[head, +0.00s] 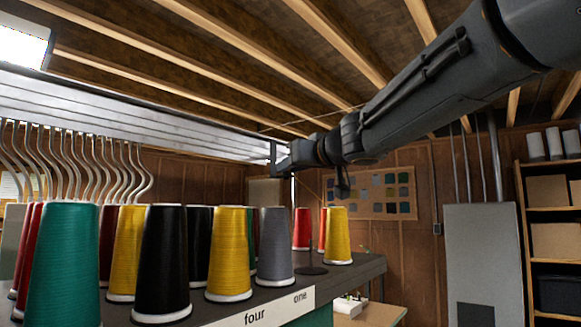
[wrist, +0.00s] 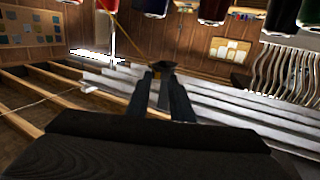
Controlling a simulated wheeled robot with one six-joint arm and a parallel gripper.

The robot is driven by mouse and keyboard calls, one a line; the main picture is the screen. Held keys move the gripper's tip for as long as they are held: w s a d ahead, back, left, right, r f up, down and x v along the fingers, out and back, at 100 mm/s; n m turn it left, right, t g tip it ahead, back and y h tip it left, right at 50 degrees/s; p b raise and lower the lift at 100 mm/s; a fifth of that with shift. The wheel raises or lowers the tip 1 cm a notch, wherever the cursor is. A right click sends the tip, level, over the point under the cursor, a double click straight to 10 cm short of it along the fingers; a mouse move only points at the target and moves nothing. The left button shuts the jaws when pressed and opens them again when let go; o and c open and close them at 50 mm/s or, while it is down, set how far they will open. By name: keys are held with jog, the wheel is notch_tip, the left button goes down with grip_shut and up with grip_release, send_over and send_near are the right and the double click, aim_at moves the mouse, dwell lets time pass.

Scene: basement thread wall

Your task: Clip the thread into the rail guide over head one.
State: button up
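The label "one" (head: 301,297) is on the shelf edge, below the grey cone (head: 275,246). I cannot make out the rail guide over head one; the gripper covers the rail end.
Thread cones in several colours, such as a green cone (head: 70,262) and a yellow cone (head: 337,236), stand on the dark shelf (head: 350,272). Curved metal tubes (head: 140,170) hang under the rail at left. Ceiling beams (head: 330,40) are above. The air right of the shelf looks free.

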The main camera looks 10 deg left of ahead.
jog(key=o, duration=0.4)
jog(key=v, duration=0.7)
jog(key=shift+s+d, duration=0.25)
jog(key=shift+s, duration=0.05)
